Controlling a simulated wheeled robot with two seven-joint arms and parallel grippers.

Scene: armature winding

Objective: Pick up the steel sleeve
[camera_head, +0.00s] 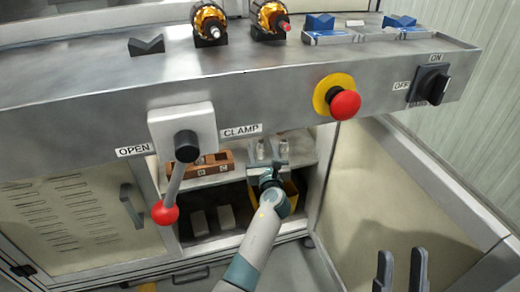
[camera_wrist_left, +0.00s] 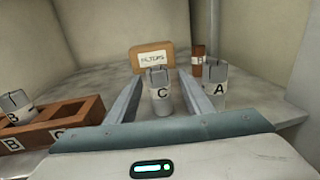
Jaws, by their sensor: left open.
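A grey metal sleeve marked C (camera_wrist_left: 161,103) stands upright on the cabinet shelf in the left wrist view. My left gripper (camera_wrist_left: 160,82) is open, with one finger on each side of sleeve C. A similar sleeve marked A (camera_wrist_left: 214,88) stands just outside the right finger. Another, marked B (camera_wrist_left: 15,108), is at the brown rack on the left. In the head view my left gripper (camera_head: 271,166) reaches into the open cabinet, in front of two upright grey sleeves (camera_head: 260,150). My right gripper (camera_head: 401,272) is open and empty at the lower right.
A brown rack (camera_wrist_left: 75,119) with compartments lies left of my gripper. The bench edge with a red-knobbed lever (camera_head: 166,212) overhangs the cabinet. An open door (camera_head: 385,190) is right.

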